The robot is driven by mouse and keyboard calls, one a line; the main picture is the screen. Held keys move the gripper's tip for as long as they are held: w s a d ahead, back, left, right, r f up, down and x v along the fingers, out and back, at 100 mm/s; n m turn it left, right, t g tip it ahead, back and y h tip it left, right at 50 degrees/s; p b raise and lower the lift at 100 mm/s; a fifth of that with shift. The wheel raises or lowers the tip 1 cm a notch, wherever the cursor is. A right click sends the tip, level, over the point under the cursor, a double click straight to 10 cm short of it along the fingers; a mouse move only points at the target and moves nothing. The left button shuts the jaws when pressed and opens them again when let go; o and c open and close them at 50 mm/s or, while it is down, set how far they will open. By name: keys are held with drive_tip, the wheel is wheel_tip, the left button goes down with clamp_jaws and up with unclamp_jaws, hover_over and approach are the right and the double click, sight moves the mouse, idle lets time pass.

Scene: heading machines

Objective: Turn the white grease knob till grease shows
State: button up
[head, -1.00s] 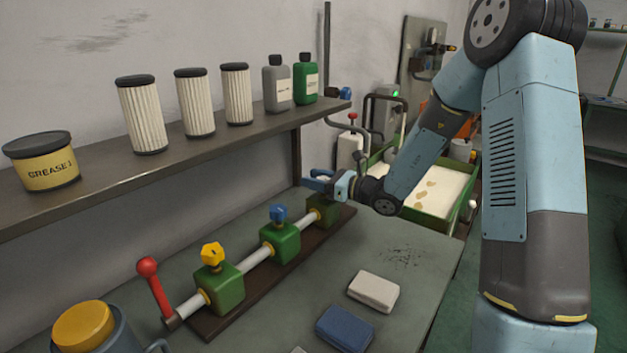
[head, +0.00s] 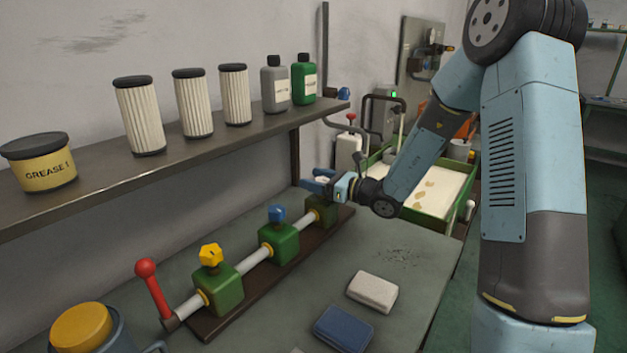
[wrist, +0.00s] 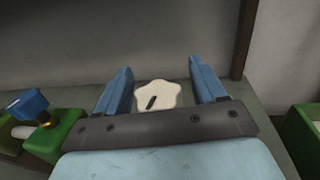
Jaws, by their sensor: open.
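The white grease knob (wrist: 158,95) shows in the wrist view as a lobed white disc with a dark slot mark. It lies between the two blue fingers of my gripper (wrist: 162,82), with a gap on each side. In the head view my gripper (head: 318,185) is at the far end of the green valve block row, over the last block (head: 321,213). The knob is mostly hidden there by my gripper. My gripper is open. I see no grease at the knob.
The blue knob (head: 277,214) and yellow knob (head: 211,254) sit on nearer green blocks, with a red lever (head: 152,287) at the near end. A shelf (head: 200,163) with filters and bottles runs above. Two cloths, white (head: 373,291) and blue (head: 343,328), lie on the bench.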

drive_tip(key=v, duration=1.3)
drive_tip(key=shift+d, duration=0.2)
drive_tip(key=shift+s, duration=0.1)
drive_tip(key=s+a+r+n+g+h, duration=0.2)
drive_tip(key=s+r+n+g+h, duration=0.15)
drive_tip(key=s+n, duration=0.4)
drive_tip(key=s+a+r+n+g+h, duration=0.2)
drive_tip(key=s+n+g, duration=0.35)
drive_tip(key=s, duration=0.35)
drive_tip(key=s+d+r+n+t+h, duration=0.3)
drive_tip(key=s+d+r+n+h, duration=0.1)
drive_tip(key=s+d+n+h, duration=0.1)
drive_tip(key=s+d+r+n+t+h, duration=0.2)
drive_tip(key=s+d+r+n+h, duration=0.3)
drive_tip(key=d, duration=0.4)
drive_tip(key=shift+s+n+t, duration=0.4)
drive_tip(key=shift+s, duration=0.5)
drive_tip(key=shift+c, duration=0.2)
